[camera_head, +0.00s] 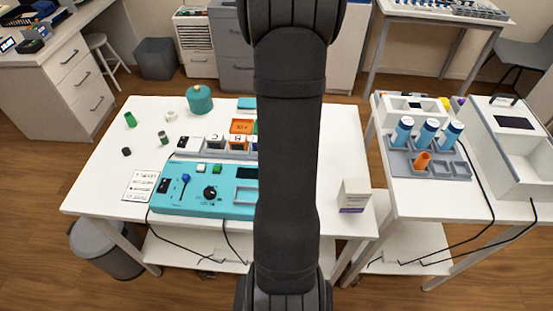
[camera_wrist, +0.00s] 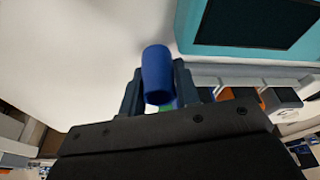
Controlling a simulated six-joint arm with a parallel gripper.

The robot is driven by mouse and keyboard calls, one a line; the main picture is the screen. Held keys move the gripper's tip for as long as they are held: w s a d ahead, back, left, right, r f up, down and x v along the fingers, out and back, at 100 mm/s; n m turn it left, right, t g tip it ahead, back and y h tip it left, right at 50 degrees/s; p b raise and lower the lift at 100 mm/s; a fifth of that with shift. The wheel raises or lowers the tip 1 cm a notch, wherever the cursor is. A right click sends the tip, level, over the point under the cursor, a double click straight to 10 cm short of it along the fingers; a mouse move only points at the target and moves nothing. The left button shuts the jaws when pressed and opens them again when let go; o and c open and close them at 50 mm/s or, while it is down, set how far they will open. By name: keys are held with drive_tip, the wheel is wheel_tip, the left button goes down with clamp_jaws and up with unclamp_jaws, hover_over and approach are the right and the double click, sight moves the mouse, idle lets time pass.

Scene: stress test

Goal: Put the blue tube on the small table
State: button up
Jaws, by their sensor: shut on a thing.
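My gripper (camera_wrist: 158,85) is shut on a blue tube (camera_wrist: 156,72), which stands out between the two fingers in the wrist view. In the head view my own arm covers the gripper, and the tube does not show. In the wrist view a pale surface lies beyond the tube; whether they touch I cannot tell. Two white tables stand side by side in the head view: a wide one (camera_head: 105,185) in the middle and a narrower one (camera_head: 400,205) at the right. Which one is the small table I cannot tell for sure.
A teal panel device (camera_head: 225,203) and a white box (camera_head: 354,195) are on the wide table. A teal canister (camera_head: 200,98) and a green tube (camera_head: 130,119) stand behind. On the narrower table, a grey rack (camera_head: 398,162) holds blue-and-white bottles and an orange tube (camera_head: 422,161).

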drive_tip(key=shift+f, duration=0.65)
drive_tip(key=shift+f, duration=0.1)
drive_tip(key=o, duration=0.9)
drive_tip(key=shift+o, duration=0.2)
drive_tip(key=a+v, duration=0.1)
drive_tip(key=v, duration=0.9)
drive_tip(key=shift+d+r, duration=0.4)
drive_tip(key=shift+d, duration=0.1)
drive_tip(key=shift+o, duration=0.4)
drive_tip(key=shift+s+r, duration=0.2)
drive_tip(key=shift+r, duration=0.5)
